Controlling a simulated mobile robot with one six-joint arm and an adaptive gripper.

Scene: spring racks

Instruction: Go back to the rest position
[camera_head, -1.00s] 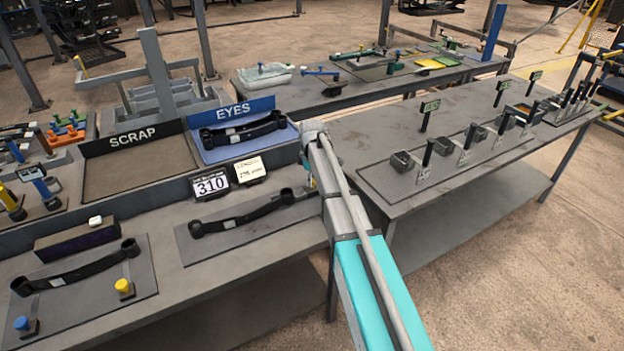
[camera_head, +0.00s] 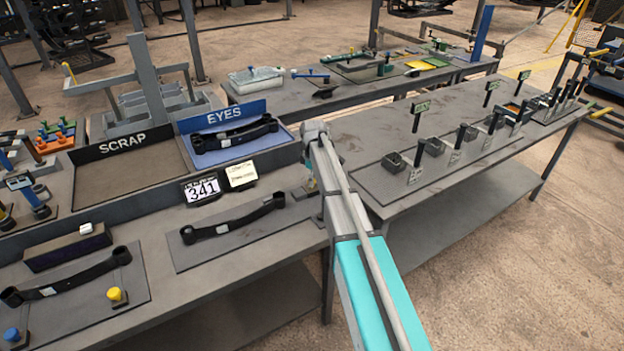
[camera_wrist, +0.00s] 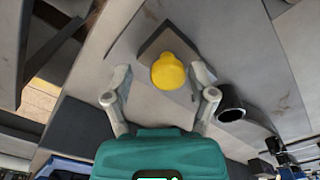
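My gripper (camera_wrist: 161,74) is open in the wrist view, with its two grey fingers spread wide. A yellow knob (camera_wrist: 168,71) shows between the fingertips in that view; contact cannot be judged. In the head view my grey and turquoise arm reaches up the middle, and the gripper itself is hidden or too small to make out. A black spring leaf (camera_head: 235,218) lies on a mat left of the arm.
Another black leaf (camera_head: 68,278) lies at the left near a yellow knob (camera_head: 116,295) and a blue knob (camera_head: 12,336). The EYES tray (camera_head: 283,135) holds a leaf; the SCRAP tray (camera_head: 120,178) looks empty. A counter (camera_head: 203,188) reads 341. A bench (camera_head: 360,133) with several posts stands right.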

